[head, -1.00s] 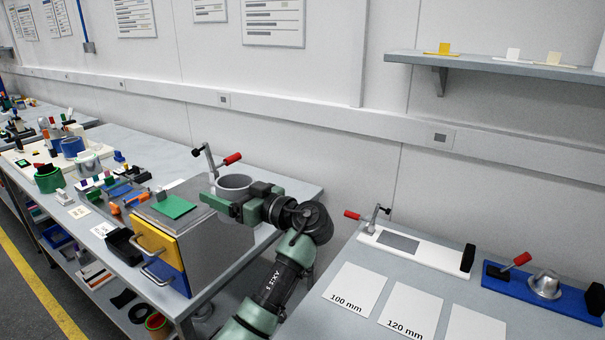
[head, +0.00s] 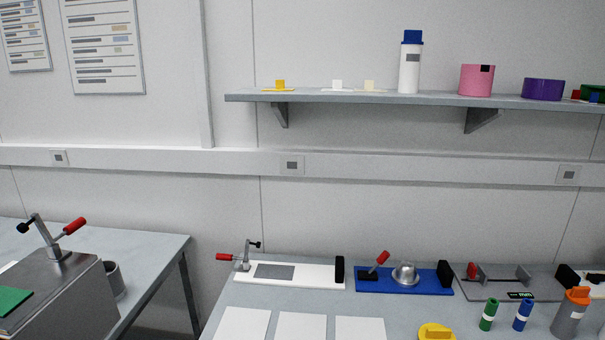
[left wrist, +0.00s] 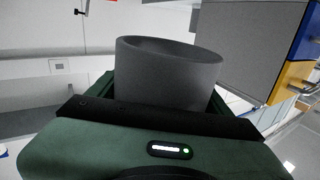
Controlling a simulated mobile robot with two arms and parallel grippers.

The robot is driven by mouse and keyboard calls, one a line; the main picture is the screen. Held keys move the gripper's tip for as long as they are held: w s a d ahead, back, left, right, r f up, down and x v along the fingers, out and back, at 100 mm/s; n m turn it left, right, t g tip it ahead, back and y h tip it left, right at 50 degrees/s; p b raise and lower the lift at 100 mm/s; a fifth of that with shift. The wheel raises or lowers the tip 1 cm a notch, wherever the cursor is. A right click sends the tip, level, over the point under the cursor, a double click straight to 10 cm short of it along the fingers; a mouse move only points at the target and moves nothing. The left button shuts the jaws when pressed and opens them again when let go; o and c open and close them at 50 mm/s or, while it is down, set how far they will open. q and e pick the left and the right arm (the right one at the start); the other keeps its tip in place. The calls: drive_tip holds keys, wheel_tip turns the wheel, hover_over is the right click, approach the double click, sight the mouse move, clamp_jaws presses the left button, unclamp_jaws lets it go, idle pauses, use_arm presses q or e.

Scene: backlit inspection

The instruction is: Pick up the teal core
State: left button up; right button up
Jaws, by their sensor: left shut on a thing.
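My left gripper (left wrist: 160,118) shows in the left wrist view and is shut on a dark grey, open-topped cylinder (left wrist: 168,72). The cylinder's lower part is hidden behind the dark jaw edge. Its colour looks grey, so I cannot tell whether it is the teal core; nothing clearly teal shows. In the head view a grey hollow cylinder (head: 115,281) shows beside the metal box, partly hidden by it. I cannot tell whether this is the same cylinder. Neither gripper shows in the head view.
The metal box (head: 70,292) carries a red-handled clamp (head: 58,237). A gap separates the left table from the right bench (head: 213,331). That bench holds a white clamp plate (head: 320,274), a blue fixture (head: 430,287) and white cards (head: 300,325). A shelf (head: 350,98) hangs above.

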use_arm(q)
drive_tip(key=s+d+m+t+h, duration=0.1)
drive_tip(key=s+d+m+h, duration=0.3)
drive_tip(key=s+d+h, duration=0.3)
drive_tip(key=shift+s+d+m, duration=0.4)
drive_tip(key=shift+s+d, duration=0.6)
drive_tip(key=shift+d, duration=0.2)
drive_tip(key=shift+a+f, duration=0.1)
drive_tip(key=shift+a, duration=0.1)
drive_tip(key=shift+d+f, duration=0.15)
drive_tip(key=shift+r, duration=0.2)
